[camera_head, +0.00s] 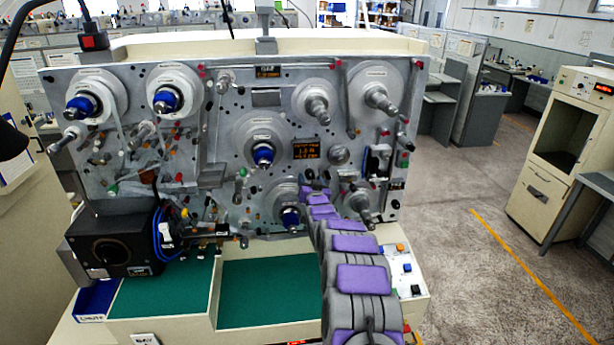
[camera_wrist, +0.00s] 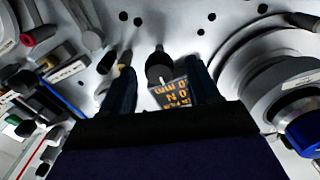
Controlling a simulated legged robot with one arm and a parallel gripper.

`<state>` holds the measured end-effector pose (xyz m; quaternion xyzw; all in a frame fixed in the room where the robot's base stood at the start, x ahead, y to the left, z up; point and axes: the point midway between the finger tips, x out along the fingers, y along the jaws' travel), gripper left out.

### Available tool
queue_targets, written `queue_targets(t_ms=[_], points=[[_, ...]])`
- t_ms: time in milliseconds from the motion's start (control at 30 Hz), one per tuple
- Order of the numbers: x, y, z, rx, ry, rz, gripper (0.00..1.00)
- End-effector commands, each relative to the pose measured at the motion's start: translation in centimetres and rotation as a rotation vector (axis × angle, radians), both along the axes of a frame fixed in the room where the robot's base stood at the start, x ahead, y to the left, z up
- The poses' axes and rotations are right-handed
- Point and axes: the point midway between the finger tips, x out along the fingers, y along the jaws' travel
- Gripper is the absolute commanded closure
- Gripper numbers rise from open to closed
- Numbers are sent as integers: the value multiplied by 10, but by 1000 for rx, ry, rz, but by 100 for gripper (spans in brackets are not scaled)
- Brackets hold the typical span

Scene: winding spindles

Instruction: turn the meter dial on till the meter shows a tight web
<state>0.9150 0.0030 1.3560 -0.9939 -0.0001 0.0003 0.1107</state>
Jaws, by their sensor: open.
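The meter (camera_head: 306,148) is a small dark display with orange text on the grey panel. Its middle line looks like 1.0 N; the smaller lines are too blurred to read surely. In the wrist view the meter (camera_wrist: 180,92) appears upside down and partly covered by my gripper. A black knob with a white mark, seemingly the meter dial (camera_wrist: 158,66), lies between my finger lines, beside the meter. My gripper (camera_wrist: 161,84) is open around its line, apparently without touching it. In the head view my gripper (camera_head: 313,190) is just below the meter and hides the dial.
A round grey fitting (camera_head: 338,155) is right of the meter. A black box (camera_head: 115,240) stands at lower left. The green work surface (camera_head: 268,293) is bare.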

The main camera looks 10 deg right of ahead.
Motion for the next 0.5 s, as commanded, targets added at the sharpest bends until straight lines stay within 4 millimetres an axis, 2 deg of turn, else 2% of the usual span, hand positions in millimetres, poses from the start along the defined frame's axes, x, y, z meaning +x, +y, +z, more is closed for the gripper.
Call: queue_targets(t_ms=[300,500], points=[[25,6,1,-7,-2,-1,39],[33,9,-1,-8,1,-1,39]])
